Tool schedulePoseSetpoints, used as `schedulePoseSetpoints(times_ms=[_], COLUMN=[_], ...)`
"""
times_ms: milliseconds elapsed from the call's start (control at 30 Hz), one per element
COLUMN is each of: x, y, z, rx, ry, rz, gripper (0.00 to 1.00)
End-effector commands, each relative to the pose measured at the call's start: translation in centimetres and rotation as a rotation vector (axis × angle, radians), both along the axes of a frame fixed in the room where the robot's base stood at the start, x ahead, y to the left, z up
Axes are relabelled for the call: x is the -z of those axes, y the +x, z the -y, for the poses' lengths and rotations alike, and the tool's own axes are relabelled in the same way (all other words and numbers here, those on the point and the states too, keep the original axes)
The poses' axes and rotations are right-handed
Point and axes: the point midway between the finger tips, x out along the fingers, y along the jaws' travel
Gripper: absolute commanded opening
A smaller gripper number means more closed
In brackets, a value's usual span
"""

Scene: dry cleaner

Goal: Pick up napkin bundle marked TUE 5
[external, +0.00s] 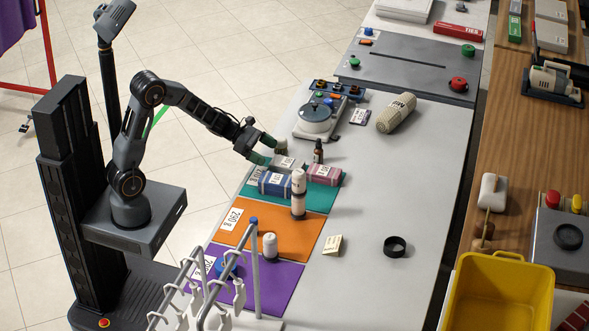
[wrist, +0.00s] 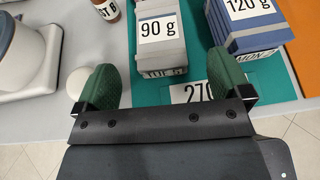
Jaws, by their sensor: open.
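The grey napkin bundle (wrist: 162,52) carries a white 90 g label on top and an end tag that reads TUE 5, partly cut off. It lies on the teal mat (wrist: 263,93). In the external view the grey bundle (external: 290,162) is partly hidden by my gripper (external: 264,149). In the wrist view my gripper (wrist: 161,72) is open and empty, with green fingers spread wider than the bundle. The bundle appears ahead, between the finger lines. I cannot tell the remaining height.
A blue 120 g bundle (wrist: 248,38) lies close on the right. A pink bundle (external: 325,174), a white cylinder (external: 298,196) and a dark brown bottle (external: 318,151) stand nearby. A scale-like device (external: 316,117) sits behind. The counter's right side (external: 437,165) is mostly clear.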

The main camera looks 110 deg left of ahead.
Motion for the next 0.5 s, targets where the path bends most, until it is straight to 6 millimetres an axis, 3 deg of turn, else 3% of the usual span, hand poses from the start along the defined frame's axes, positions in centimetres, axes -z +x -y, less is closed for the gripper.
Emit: schedulePoseSetpoints(times_ms=[333,500], x=[0.9,1.9], y=[2.3,4.5], z=[0.1,0.1], rx=[0.002,0.003], ry=[0.001,0.000], rz=[0.000,-0.001], gripper=[0.96,0.96])
